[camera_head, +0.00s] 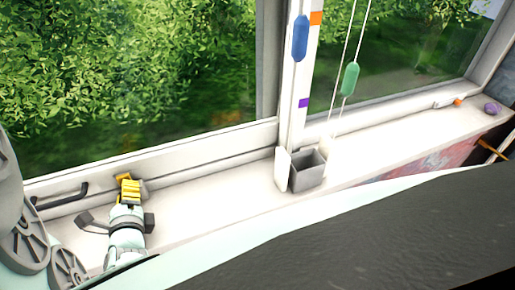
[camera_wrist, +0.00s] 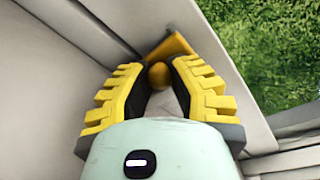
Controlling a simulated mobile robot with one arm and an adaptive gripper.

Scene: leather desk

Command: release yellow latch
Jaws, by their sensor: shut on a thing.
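The yellow latch (camera_wrist: 175,45) sits on the white window frame in the wrist view. It has a flat angled plate and a round knob. My gripper (camera_wrist: 160,78), with black pads and yellow ridged fingers, is shut on the knob, which lies between its fingertips. In the head view my gripper (camera_head: 130,190) reaches to the lower window frame at the left. A small yellow part of the latch (camera_head: 122,176) shows just beyond the fingers there; the rest is hidden by them.
A grey open box (camera_head: 307,170) stands on the white sill (camera_head: 225,195) by the window post. A blue handle (camera_head: 300,38) and a green cord pull (camera_head: 349,78) hang above. A dark bar handle (camera_head: 62,197) lies left of my gripper. A purple object (camera_head: 492,109) sits far right.

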